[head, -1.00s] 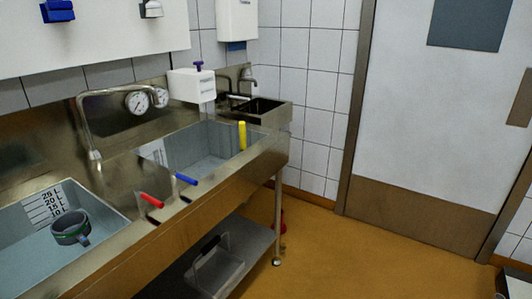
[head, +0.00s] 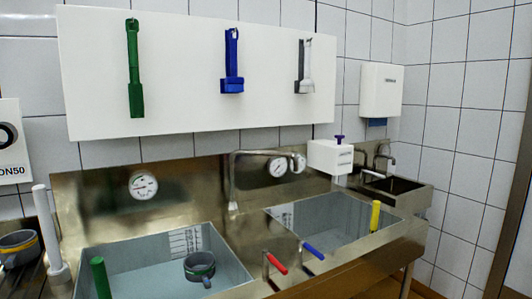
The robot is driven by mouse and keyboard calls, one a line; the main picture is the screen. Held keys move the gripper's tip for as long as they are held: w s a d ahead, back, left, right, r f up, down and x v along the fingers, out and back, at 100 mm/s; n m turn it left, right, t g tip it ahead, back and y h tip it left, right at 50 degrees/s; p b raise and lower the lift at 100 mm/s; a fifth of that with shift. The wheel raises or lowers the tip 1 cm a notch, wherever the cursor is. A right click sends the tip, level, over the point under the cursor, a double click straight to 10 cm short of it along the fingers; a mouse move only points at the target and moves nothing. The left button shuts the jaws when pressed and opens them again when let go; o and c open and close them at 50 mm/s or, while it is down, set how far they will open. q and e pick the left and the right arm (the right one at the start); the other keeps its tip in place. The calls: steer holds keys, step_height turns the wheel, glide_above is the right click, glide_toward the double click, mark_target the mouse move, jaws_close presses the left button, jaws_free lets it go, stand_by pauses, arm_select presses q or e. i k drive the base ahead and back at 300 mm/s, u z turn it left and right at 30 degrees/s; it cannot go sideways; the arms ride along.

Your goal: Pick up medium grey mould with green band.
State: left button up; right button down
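A grey mould with a green band (head: 199,268) shows in the head view. It is in the left basin (head: 130,255) of the steel sink unit, near that basin's right side and in front of the litre scale on the wall. It looks upright. Another grey mould, with a yellow band (head: 18,248), stands at the far left edge on a dark slatted surface. Neither of my grippers is in view.
A green upright handle (head: 100,277) stands at the left basin's front left. Red (head: 277,263) and blue (head: 313,251) levers sit between the basins. A curved tap (head: 233,180) rises behind. A yellow upright handle (head: 375,215) stands at the right basin.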

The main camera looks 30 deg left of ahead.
mark_target(204, 275)
steer(key=u, duration=5.3)
steer(key=k, duration=2)
steer(key=z, duration=1.65)
